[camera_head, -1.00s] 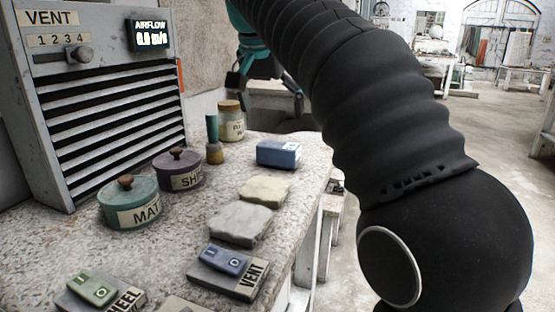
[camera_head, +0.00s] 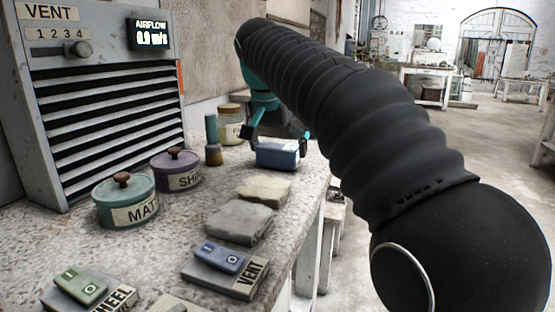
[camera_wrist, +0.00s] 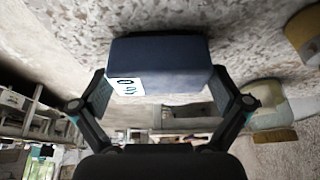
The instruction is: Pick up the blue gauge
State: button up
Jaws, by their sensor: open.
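The blue gauge (camera_head: 277,155) is a small blue block with a pale face, lying on the speckled worktop near its right edge. In the wrist view the gauge (camera_wrist: 172,62) is a dark blue box with a white display reading digits. My gripper (camera_head: 278,134) is at the gauge's far side and just above it. In the wrist view my gripper (camera_wrist: 170,82) is open, with one finger at each side of the gauge's near end. I cannot tell whether the fingers touch it.
A green-handled brush (camera_head: 212,140) and a labelled jar (camera_head: 230,124) stand close to the left of the gauge. Grey and yellowish cloths (camera_head: 240,222) lie in front of it. Lidded green (camera_head: 126,203) and purple (camera_head: 176,171) pots stand further left, before the vent unit (camera_head: 95,110).

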aim_at(281, 145)
jog(key=c, duration=0.9)
jog(key=shift+r, duration=0.1)
jog(key=shift+r, duration=0.4)
jog(key=r, duration=0.1)
jog(key=r+p, duration=0.2)
jog(key=r, duration=0.1)
jog(key=shift+d, duration=0.3)
jog(key=s+d+r, duration=0.1)
jog(key=d+r, duration=0.1)
jog(key=d, duration=0.1)
jog(key=s+d+r, duration=0.1)
jog(key=d+r, duration=0.1)
jog(key=d, duration=0.2)
jog(key=s+d+r+p, duration=0.1)
jog(key=d+r, duration=0.1)
jog(key=d, duration=0.1)
jog(key=shift+d, duration=0.4)
